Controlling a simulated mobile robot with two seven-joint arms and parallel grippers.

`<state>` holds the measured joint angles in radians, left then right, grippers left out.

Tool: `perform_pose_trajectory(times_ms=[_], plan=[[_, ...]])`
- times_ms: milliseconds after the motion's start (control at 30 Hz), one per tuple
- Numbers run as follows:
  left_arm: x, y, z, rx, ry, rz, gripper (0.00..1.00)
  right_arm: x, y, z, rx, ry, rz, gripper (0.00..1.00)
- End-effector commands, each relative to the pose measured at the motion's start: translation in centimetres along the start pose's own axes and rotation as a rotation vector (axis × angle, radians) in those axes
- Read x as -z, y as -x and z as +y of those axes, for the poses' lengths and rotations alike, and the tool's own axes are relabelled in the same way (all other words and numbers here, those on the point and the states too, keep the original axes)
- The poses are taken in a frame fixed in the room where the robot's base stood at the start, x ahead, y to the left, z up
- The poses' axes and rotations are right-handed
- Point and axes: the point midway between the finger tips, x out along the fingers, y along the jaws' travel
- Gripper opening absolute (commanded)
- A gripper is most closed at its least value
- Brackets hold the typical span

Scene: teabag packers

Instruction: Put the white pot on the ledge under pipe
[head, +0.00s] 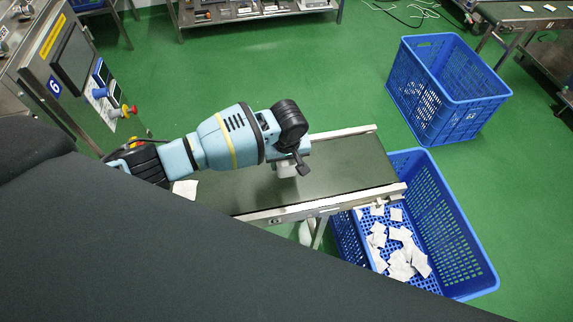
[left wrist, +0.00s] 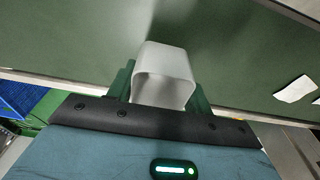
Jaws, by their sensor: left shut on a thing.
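The white pot (left wrist: 165,62) is between the fingers of my left gripper (left wrist: 160,85) in the left wrist view. The gripper is shut on it, with a dark green finger at each side. In the head view, my left arm reaches over the conveyor belt, and the white pot (head: 286,169) shows as a small pale patch below the gripper (head: 294,166). The pot is over the dark green belt (head: 345,165); I cannot tell whether it touches the belt. No ledge under a pipe can be made out. My right gripper is not in view.
A blue crate (head: 466,235) with several white teabags (head: 400,250) stands at the belt's end. Another blue crate (head: 455,105) stands behind it. A control machine (head: 75,75) is at the left. A white packet (head: 186,189) lies on the belt. Green floor (head: 250,70) beyond is open.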

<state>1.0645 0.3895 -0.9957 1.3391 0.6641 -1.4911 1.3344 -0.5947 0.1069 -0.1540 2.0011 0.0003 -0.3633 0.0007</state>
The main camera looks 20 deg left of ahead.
Motion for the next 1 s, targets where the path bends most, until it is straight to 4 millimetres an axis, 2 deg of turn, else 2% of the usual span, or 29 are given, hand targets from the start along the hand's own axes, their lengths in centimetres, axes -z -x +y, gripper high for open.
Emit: perform_pose_trajectory(times_ms=[100, 333, 767, 800, 933, 1000], plan=[[0.8, -0.2, 0.3, 0.0, 0.002, 0.001, 0.28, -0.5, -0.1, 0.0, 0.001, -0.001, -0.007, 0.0], [0.3, -3.5, 0.2, 0.003, 0.0, 0.0, 0.28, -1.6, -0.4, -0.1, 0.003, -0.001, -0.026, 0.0], [0.3, -3.9, 0.3, -0.001, 0.001, 0.0, 0.28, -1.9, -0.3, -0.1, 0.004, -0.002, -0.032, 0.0], [0.3, -3.9, 0.3, 0.0, 0.001, 0.001, 0.53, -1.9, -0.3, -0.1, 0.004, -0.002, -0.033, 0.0], [0.3, -3.9, 0.3, -0.001, 0.001, 0.001, 0.7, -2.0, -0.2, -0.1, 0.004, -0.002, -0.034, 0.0], [0.3, -3.9, 0.3, -0.001, 0.001, 0.001, 0.72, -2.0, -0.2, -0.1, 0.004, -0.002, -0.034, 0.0]])
